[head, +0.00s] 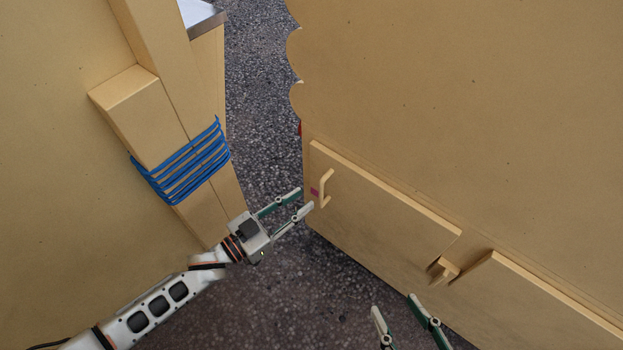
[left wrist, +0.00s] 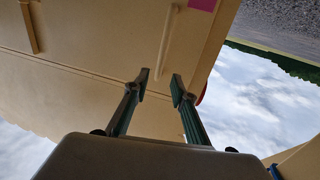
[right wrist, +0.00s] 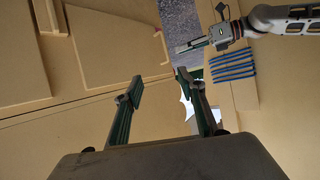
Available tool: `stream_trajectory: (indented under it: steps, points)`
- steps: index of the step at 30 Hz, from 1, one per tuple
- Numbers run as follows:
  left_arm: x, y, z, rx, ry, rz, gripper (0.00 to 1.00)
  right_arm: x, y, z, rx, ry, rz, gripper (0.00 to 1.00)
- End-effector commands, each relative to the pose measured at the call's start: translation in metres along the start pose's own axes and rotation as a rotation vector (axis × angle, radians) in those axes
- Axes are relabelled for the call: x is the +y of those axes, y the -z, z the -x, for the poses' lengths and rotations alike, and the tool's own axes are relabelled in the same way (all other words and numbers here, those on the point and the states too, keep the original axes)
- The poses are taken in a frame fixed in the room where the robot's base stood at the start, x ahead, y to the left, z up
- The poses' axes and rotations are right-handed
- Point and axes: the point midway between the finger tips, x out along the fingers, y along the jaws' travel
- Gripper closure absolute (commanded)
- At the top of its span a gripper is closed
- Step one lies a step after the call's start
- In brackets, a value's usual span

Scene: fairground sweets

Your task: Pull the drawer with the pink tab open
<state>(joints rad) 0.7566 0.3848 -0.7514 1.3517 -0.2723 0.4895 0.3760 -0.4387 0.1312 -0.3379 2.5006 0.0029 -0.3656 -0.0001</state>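The drawer front (head: 385,215) is a tan panel low on the cabinet. It looks shut. A small pink tab (head: 314,191) is at its left end, beside a tan upright bar handle (head: 325,188). The tab (left wrist: 203,4) and handle (left wrist: 169,42) also show in the left wrist view. My left gripper (head: 304,199) is open and empty, its fingertips close to the handle; in the left wrist view the handle lies ahead of the gap between the fingers. I cannot tell if they touch. My right gripper (head: 394,306) is open and empty, lower and to the right, apart from the cabinet.
A second panel (head: 540,300) lies to the right, with another tan handle (head: 443,270) near the gap between the panels. A tan post wrapped in blue cord (head: 185,165) stands left, close to my left arm. Speckled floor (head: 260,80) is open between post and cabinet.

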Motion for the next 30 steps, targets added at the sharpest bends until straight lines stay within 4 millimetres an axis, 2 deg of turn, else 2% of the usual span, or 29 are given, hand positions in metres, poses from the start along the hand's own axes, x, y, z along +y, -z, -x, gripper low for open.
stream_trajectory:
  steps: [8, 13, 18, 28, 29, 30]
  points:
    - [0.002, -0.004, -0.031, -0.002, -0.001, 0.004, 0.75, -0.006, -0.005, -0.002, 0.000, 0.011, -0.044, 0.60]
    - [0.002, -0.005, -0.056, -0.003, -0.001, 0.006, 0.75, -0.016, -0.010, -0.002, 0.005, 0.029, -0.108, 0.60]
    - [0.001, -0.003, -0.072, -0.002, 0.000, 0.003, 0.75, -0.023, -0.009, -0.003, 0.017, 0.037, -0.165, 0.60]
    - [0.001, 0.000, -0.078, 0.000, 0.000, 0.001, 0.75, -0.028, -0.006, -0.004, 0.024, 0.041, -0.191, 0.60]
    - [0.001, 0.000, -0.077, 0.000, 0.000, 0.001, 0.77, -0.028, -0.006, -0.004, 0.024, 0.041, -0.190, 0.60]
    - [0.001, -0.001, -0.077, 0.000, 0.000, 0.001, 0.88, -0.028, -0.006, -0.004, 0.024, 0.041, -0.189, 0.60]
